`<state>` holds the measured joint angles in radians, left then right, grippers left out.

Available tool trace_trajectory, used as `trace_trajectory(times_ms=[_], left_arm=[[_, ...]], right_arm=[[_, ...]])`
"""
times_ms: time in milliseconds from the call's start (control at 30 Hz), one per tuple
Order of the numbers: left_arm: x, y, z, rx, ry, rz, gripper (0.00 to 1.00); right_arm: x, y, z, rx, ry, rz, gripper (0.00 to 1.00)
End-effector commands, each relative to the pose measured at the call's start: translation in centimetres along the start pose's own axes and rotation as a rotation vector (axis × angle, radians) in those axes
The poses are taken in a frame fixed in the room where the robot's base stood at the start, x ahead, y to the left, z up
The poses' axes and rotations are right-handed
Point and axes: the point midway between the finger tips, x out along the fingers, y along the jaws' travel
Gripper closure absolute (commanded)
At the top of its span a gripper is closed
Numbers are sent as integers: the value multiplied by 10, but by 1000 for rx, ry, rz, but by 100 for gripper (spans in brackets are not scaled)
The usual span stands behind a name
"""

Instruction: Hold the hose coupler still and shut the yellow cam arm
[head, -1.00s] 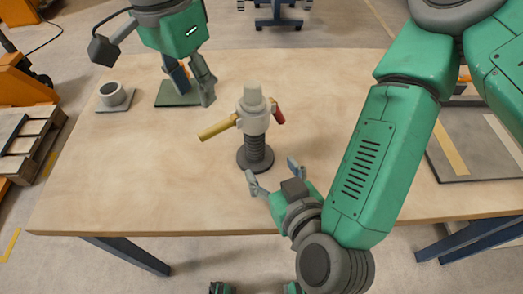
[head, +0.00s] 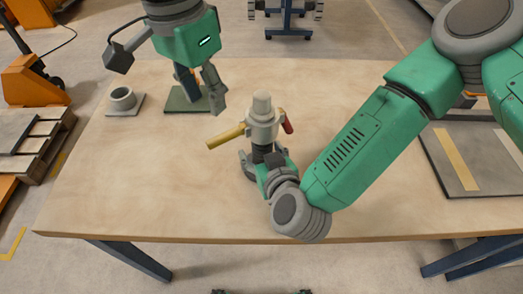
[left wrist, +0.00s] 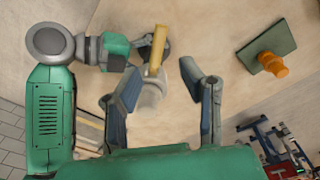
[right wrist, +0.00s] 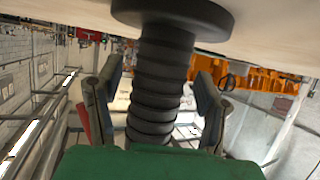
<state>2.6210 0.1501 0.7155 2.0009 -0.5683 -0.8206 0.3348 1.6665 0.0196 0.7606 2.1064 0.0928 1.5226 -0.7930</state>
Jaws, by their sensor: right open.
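The hose coupler (head: 262,124) is pale grey and stands upright on a black ribbed hose with a round base. Its yellow cam arm (head: 226,136) sticks out to the left, and its red cam arm (head: 287,122) points down right. My right gripper (head: 262,158) is low at the hose, below the coupler. In the right wrist view the black hose (right wrist: 158,90) stands between its open fingers, with gaps on both sides. My left gripper (head: 203,97) is open and empty, behind and left of the coupler. The left wrist view shows the yellow cam arm (left wrist: 158,48) beyond its fingers.
A green plate (left wrist: 286,36) with an orange piece lies at the back left, near my left gripper. A grey cup on a plate (head: 122,98) is further left. A dark tray (head: 470,165) lies at the right. The table's front left is clear.

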Motion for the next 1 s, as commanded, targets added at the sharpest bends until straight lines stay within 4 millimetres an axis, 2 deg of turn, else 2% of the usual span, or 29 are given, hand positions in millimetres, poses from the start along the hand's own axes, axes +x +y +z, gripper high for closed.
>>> trace_trajectory(times_ms=[33, 167, 200, 267, 367, 400, 467, 800, 900, 1000], left_arm=[[0, 0, 0, 0, 0, 0, 66], [0, 0, 0, 0, 0, 0, 66], [0, 0, 0, 0, 0, 0, 66], [0, 0, 0, 0, 0, 0, 66], [-1, -1, 0, -17, -2, 1, 97], [-2, -2, -1, -48, -5, 3, 100], [-5, -6, -2, -130, -15, 8, 100], [-45, -27, -9, -944, -131, 84, 100], [-54, -29, -11, -1088, -157, 102, 100], [-58, -29, -12, -1157, -171, 112, 100]], right_arm=[[0, 0, 0, 0, 0, 0, 39], [0, 0, 0, 1, -1, 0, 84], [0, 0, 0, 1, -1, 0, 98], [0, 0, 0, 1, -1, 0, 100], [0, 0, 0, 1, -1, 0, 100], [0, 0, 0, 1, -1, 0, 100], [0, 0, 0, 1, -1, 1, 100], [0, 0, 0, 1, -1, 1, 100], [0, 0, 0, 1, -1, 1, 100], [0, 0, 0, 1, -1, 1, 100]])
